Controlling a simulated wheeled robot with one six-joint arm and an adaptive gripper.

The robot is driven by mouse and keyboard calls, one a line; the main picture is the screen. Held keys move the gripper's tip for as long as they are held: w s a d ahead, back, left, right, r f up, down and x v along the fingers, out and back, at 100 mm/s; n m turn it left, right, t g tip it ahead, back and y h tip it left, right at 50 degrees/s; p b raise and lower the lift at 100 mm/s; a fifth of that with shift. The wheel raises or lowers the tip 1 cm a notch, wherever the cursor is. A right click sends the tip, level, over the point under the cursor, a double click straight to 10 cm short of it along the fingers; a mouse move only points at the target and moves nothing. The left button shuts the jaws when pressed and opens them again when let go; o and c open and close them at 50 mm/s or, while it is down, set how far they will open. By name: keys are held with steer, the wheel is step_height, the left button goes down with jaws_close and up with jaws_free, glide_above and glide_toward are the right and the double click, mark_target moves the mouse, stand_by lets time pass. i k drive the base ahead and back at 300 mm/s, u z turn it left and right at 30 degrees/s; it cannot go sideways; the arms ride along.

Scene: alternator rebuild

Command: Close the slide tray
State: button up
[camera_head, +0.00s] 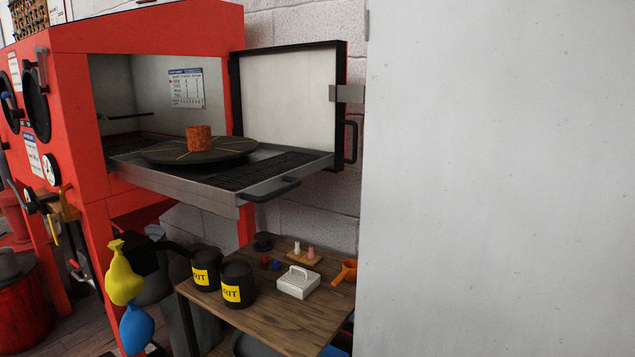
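The slide tray (225,197) is pulled out of the open side of a red blast cabinet (150,32). It is a grey metal tray with dark grating and a black handle (271,191) at its front edge. A dark round turntable (165,153) sits on the tray, partly inside the cabinet. A rusty orange cylinder (199,138) stands on the turntable. The cabinet door (288,98) is swung open to the right, behind the tray's right end. My gripper is not in view.
A wooden table (270,320) below the tray holds two black grit buckets (237,284), a white box (298,282) and an orange scoop (345,271). Yellow (124,275) and blue (136,328) bags hang by the cabinet. A large pale panel (500,180) fills the right side.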

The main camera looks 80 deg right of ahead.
mark_target(274, 169)
steer(key=z, duration=2.7)
steer(key=i, duration=0.45)
steer(key=k, duration=0.45)
steer(key=u, duration=2.2)
steer(key=k, duration=0.7)
steer(key=z, duration=1.55)
